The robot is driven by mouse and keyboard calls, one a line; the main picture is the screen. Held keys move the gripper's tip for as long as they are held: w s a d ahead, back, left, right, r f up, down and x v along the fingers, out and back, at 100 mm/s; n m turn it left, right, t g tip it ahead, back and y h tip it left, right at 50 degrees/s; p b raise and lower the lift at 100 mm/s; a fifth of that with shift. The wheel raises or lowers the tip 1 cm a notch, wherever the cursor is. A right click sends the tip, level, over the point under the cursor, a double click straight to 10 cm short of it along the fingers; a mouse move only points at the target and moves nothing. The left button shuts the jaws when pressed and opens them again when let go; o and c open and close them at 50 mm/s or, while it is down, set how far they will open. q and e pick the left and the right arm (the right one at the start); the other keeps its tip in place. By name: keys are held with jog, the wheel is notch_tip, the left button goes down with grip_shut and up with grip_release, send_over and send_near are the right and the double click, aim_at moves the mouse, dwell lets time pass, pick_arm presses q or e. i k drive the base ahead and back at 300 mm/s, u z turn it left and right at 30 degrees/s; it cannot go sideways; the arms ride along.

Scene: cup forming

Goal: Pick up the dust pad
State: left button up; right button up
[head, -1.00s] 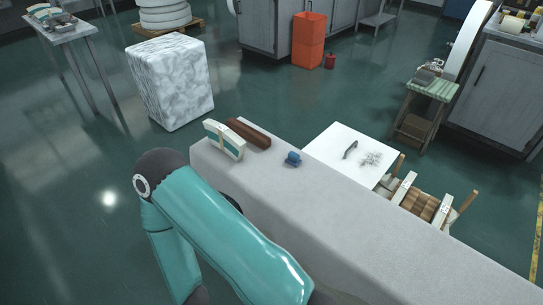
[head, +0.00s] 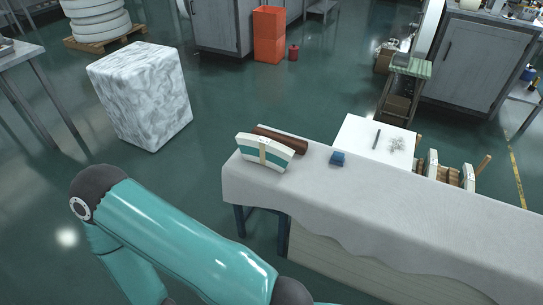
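A curved white and teal piece with a tan band (head: 264,151) stands at the table's left end. A dark brown bar (head: 280,139) lies just behind it. A teal arm of mine crosses the lower left in front of the table. Neither of my grippers shows in the head view, and nothing visible is held.
Behind the table is a white board (head: 358,133) with a dark stick and grey scraps. A white marbled block (head: 142,95) stands on the floor at left. The table's middle and right are bare. Open floor lies left of the table.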

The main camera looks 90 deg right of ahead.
aim_at(337, 158)
jog(key=u, duration=0.1)
jog(key=i, duration=1.3)
jog(key=z, duration=2.4)
jog(key=i, duration=0.25)
jog(key=z, duration=2.6)
jog(key=i, duration=1.1)
jog(key=u, duration=0.65)
